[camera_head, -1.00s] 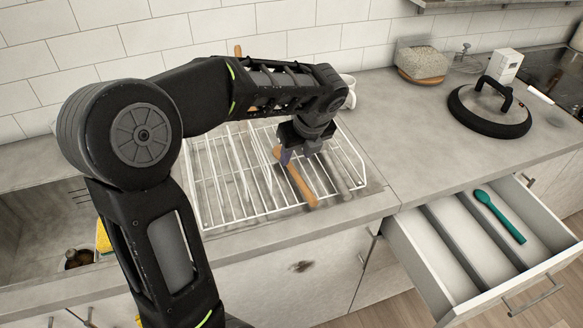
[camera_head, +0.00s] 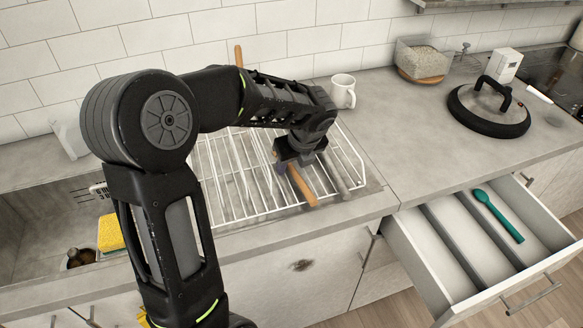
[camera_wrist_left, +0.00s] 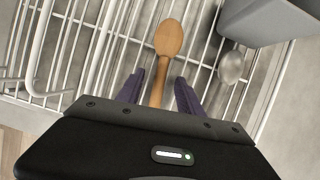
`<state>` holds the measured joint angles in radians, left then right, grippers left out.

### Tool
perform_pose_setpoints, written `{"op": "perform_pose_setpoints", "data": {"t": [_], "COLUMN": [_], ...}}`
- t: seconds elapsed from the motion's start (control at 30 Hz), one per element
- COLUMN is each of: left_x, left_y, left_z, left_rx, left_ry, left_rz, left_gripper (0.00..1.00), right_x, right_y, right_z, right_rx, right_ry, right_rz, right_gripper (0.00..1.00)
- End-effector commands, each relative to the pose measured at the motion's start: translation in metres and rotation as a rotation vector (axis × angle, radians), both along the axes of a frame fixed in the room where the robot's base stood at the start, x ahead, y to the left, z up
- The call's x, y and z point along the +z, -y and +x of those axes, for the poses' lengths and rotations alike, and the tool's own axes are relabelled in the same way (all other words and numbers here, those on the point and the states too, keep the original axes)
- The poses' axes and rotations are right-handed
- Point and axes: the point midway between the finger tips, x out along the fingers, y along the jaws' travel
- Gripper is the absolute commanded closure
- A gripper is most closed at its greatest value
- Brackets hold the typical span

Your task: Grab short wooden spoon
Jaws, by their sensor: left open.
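The short wooden spoon (camera_head: 302,188) lies on the white wire dish rack (camera_head: 222,190), partly hidden by my left gripper in the head view. In the left wrist view the spoon's rounded head (camera_wrist_left: 168,38) points away from me, and its handle runs back between my fingers. My left gripper (camera_head: 285,166) is over the spoon, pointing down. Its two dark purple fingers (camera_wrist_left: 160,84) are apart, one on each side of the handle, with gaps visible. My right gripper is out of view.
A metal spoon (camera_wrist_left: 231,67) lies close beside the wooden spoon, near a grey block-like object (camera_wrist_left: 265,18). Another wooden handle (camera_head: 239,56) stands upright behind my arm. A white mug (camera_head: 343,92) is behind the rack. An open drawer (camera_head: 425,255) holds a teal spoon (camera_head: 500,215).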

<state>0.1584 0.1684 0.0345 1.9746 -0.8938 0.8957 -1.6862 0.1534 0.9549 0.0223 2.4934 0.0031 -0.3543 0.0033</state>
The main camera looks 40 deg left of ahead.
Motion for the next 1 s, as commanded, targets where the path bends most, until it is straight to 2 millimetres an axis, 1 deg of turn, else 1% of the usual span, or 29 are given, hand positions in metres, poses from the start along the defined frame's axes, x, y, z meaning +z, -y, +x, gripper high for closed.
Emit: {"op": "perform_pose_setpoints", "data": {"t": [0.63,1.0], "left_x": [-0.0020,-0.0020], "left_y": [0.0001,0.0001], "left_z": [0.0002,0.0001], "left_rx": [-0.001,0.000], "left_ry": [0.000,0.000], "left_rz": [0.000,0.000], "left_gripper": [0.57,0.87], "right_x": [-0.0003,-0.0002], "right_y": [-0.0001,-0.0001], "right_z": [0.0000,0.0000], "right_rx": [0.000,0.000], "right_ry": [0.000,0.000], "right_rz": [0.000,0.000], "right_gripper": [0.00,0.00]}}
